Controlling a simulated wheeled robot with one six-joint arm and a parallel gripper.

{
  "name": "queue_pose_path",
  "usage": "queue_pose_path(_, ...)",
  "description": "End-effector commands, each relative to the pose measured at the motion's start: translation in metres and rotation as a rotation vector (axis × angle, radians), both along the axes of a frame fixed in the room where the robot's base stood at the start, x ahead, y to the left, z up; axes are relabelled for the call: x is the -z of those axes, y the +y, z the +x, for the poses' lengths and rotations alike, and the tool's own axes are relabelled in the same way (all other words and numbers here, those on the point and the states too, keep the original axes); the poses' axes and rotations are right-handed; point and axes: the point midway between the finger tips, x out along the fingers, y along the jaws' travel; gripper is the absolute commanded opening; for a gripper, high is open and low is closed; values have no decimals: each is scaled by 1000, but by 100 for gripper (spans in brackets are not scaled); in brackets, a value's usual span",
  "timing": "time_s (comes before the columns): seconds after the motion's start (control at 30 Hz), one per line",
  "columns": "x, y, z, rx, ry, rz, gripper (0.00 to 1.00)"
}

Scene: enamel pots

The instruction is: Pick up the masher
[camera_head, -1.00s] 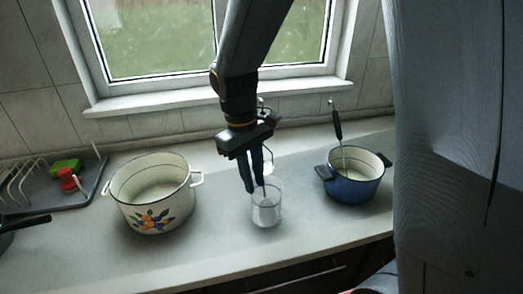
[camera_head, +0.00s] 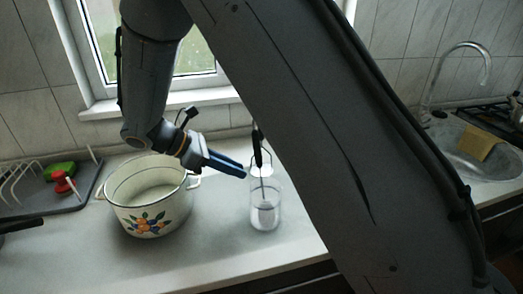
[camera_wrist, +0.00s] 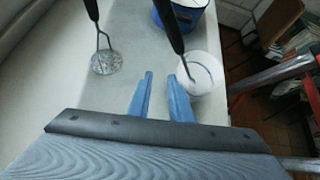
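The masher (camera_wrist: 105,63) has a black handle, a forked wire neck and a round perforated head; in the wrist view it is upper left, its head at the pale countertop. A clear container (camera_head: 265,210) stands on the counter in the head view, with a black-handled tool in it; it also shows in the wrist view (camera_wrist: 203,78), right of the masher. My gripper (camera_head: 243,171) points right, tilted slightly down, just left of the container. In the wrist view its blue fingers (camera_wrist: 163,76) are apart with nothing between them; the masher is beyond them to the left.
A white flowered pot (camera_head: 148,205) stands left, below my gripper. A blue pot (camera_wrist: 188,12) is beyond the container in the wrist view. A dish rack (camera_head: 50,195) is far left, a sink (camera_head: 480,155) far right. The window wall backs the counter.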

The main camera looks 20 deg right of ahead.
Motion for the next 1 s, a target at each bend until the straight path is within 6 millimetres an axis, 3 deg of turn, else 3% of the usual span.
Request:
queue_pose_path(0.23, -23, -32, 33, -241, -63, -293, 19)
queue_pose_path(0.5, -56, -33, 69, -496, -201, -544, 19)
queue_pose_path(0.77, -70, -29, 80, -569, -296, -608, 19)
queue_pose_path(1.0, -72, -49, 93, -568, -299, -610, 19)
